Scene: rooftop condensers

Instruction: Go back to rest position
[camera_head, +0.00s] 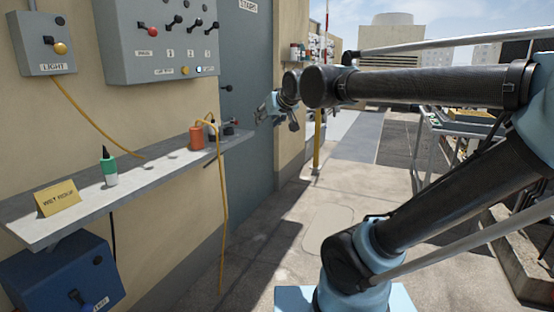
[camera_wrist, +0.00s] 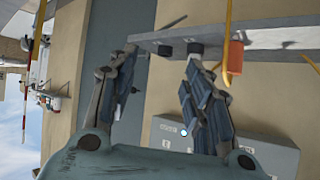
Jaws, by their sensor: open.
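My gripper (camera_head: 275,117) is at the end of my raised, outstretched arm, in front of the grey door and just beyond the far end of the wall shelf. Its fingers are spread and nothing shows between them. In the wrist view my gripper (camera_wrist: 162,58) also has its two fingers apart. The shelf (camera_wrist: 270,40) runs across the top of that view, behind the fingertips. In the head view the grey shelf (camera_head: 70,212) is fixed to the beige wall at left.
An orange plug (camera_head: 196,138) with a yellow cable, a green-and-white bottle (camera_head: 109,170) and a yellow sign (camera_head: 58,198) stand on the shelf. A grey switch panel (camera_head: 150,52) and a light box (camera_head: 45,45) hang above; a blue box (camera_head: 50,270) is below. The rooftop walkway (camera_head: 320,230) is clear.

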